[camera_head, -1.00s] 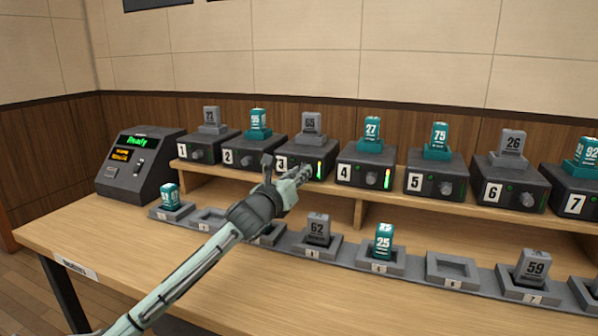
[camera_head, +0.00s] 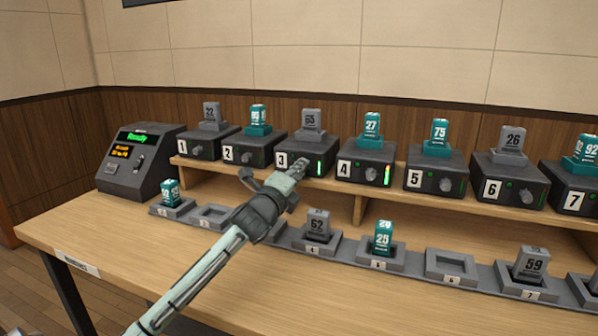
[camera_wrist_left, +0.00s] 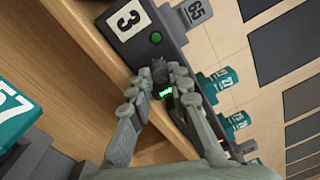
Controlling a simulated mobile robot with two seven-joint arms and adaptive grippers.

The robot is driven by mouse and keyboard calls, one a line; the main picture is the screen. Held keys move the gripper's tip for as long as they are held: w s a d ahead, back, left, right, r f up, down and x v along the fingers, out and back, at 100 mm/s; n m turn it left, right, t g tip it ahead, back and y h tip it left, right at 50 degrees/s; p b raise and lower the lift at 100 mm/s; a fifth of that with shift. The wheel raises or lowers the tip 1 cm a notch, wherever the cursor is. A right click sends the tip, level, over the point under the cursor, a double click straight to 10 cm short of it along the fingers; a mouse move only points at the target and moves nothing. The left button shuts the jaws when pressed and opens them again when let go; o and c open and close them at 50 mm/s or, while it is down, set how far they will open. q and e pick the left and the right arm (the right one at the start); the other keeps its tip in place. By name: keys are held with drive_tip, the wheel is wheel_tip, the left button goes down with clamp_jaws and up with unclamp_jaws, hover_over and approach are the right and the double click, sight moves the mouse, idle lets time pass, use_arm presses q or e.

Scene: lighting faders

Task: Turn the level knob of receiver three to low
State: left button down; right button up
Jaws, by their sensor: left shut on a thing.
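Receiver three (camera_head: 297,147) is a dark box on the wooden shelf, with a white "3" plate and a grey "65" pack on top. In the left wrist view its front (camera_wrist_left: 150,25) shows a round green light. My left gripper (camera_head: 301,168) is at the receiver's front, shut on the dark level knob (camera_wrist_left: 160,70), which sits between the fingertips in the left wrist view. The fingers hide most of the knob. My right gripper is not in view.
Other numbered receivers stand close on both sides along the shelf (camera_head: 358,207); receiver four (camera_head: 362,158) is just right. Below, a row of numbered trays (camera_head: 402,262) holds some packs. A console (camera_head: 150,180) reading "Ready" stands at the left.

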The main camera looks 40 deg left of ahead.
use_arm(q)
drive_tip(key=m, duration=1.6)
drive_tip(key=m+g, duration=0.1)
drive_tip(key=m, duration=1.5)
drive_tip(key=shift+d, duration=0.2)
idle(0.5)
idle(0.5)
drive_tip(key=c, duration=1.4)
unclamp_jaws()
drive_tip(key=shift+r, duration=0.1)
